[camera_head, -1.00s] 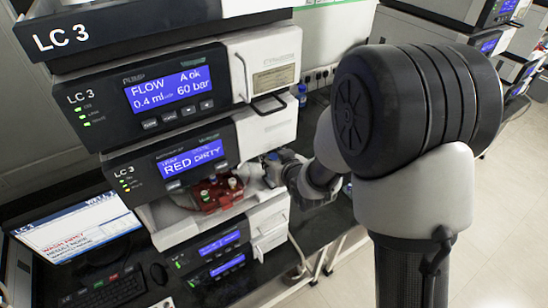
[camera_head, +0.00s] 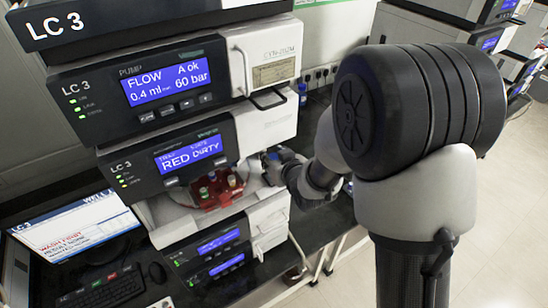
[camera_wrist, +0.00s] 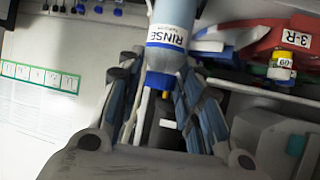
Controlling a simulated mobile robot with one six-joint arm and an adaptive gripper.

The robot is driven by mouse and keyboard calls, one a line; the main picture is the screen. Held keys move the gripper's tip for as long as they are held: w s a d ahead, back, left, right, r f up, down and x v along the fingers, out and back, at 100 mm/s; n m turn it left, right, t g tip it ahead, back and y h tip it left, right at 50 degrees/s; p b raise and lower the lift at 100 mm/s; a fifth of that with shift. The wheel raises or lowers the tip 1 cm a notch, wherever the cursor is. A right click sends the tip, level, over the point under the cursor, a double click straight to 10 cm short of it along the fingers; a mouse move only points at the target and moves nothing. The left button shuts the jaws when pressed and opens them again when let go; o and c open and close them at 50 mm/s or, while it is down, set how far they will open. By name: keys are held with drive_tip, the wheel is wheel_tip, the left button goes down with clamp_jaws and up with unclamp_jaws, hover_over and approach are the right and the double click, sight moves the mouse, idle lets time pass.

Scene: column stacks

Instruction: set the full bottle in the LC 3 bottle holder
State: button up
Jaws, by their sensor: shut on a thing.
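A bottle (camera_wrist: 172,22) with a white label reading RINSE shows in the wrist view. Blue shows at the label's edge and at the bottle's lower end in the picture. My gripper (camera_wrist: 162,78) is shut on it, with a finger on each side. In the head view my gripper (camera_head: 275,166) is at the right side of the open bay of LC 3, beside the red tray; the bottle is not clear there. I cannot pick out the LC 3 bottle holder for certain. How full the bottle is cannot be told.
The red tray (camera_head: 208,197) with several capped vials sits in the bay; a yellow-banded vial (camera_wrist: 284,66) shows in the wrist view. The LC 3 pump (camera_head: 165,88) is above the bay. A blue bottle (camera_head: 302,93) stands behind on the bench. A monitor (camera_head: 70,232) stands left.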

drive_tip(key=o, duration=0.9)
drive_tip(key=s+d+m+g+h+b, duration=0.2)
drive_tip(key=s+d+m+h+b, duration=0.15)
drive_tip(key=s+d+b, duration=0.9)
drive_tip(key=s+d+f+g+b, duration=0.2)
drive_tip(key=s+b, duration=0.1)
drive_tip(key=s, duration=0.7)
drive_tip(key=s+d+f+m+g+h+b, duration=0.1)
drive_tip(key=s+d+f+g+b, duration=0.1)
drive_tip(key=s, duration=0.9)
drive_tip(key=shift+s+f+g+b, duration=0.15)
drive_tip(key=shift+g+b, duration=0.15)
drive_tip(key=shift+b, duration=0.1)
